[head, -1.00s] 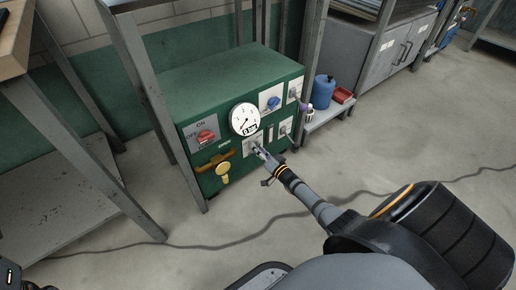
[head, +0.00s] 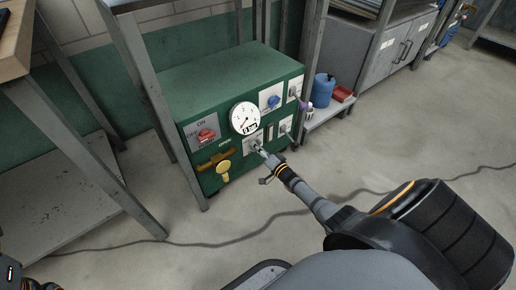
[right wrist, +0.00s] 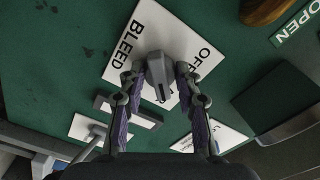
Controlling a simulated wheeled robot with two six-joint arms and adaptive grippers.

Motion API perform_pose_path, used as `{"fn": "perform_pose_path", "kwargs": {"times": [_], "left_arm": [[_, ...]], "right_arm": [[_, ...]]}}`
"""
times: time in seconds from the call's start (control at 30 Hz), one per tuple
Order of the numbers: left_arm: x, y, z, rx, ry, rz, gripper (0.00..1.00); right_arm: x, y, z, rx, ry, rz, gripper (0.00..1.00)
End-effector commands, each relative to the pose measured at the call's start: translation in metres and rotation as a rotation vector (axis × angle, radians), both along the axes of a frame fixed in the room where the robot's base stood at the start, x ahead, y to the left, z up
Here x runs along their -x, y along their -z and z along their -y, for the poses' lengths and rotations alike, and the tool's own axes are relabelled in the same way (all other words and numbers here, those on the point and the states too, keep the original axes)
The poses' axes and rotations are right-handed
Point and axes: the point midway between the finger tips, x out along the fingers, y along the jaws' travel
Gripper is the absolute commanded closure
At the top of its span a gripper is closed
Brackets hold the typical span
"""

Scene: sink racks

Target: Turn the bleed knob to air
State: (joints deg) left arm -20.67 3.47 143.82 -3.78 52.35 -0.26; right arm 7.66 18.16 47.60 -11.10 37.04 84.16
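The bleed knob (right wrist: 158,76) is grey, on a white plate (right wrist: 152,28) lettered BLEED and OFF in the right wrist view. No AIR label is readable. In the head view the plate (head: 247,146) is on the front of the green unit, below the gauge, with the knob largely hidden by my right gripper. My left gripper is not in view; only part of my left arm shows at the lower left.
The green unit (head: 215,80) stands under a metal frame. A blue container (head: 323,90) stands right.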

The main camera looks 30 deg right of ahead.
Motion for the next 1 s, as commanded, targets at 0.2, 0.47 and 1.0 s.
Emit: {"fn": "perform_pose_path", "kwargs": {"times": [0.2, 0.47, 1.0], "left_arm": [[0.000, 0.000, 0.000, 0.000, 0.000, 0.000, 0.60], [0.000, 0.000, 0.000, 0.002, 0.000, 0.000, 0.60], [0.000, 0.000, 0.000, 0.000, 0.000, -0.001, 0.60]], "right_arm": [[0.000, 0.001, 0.000, -0.001, 0.001, -0.001, 0.44], [0.002, 0.000, 0.000, 0.001, 0.000, 0.000, 0.44], [0.107, 0.001, 0.008, 0.000, -0.001, -0.003, 0.44]]}}
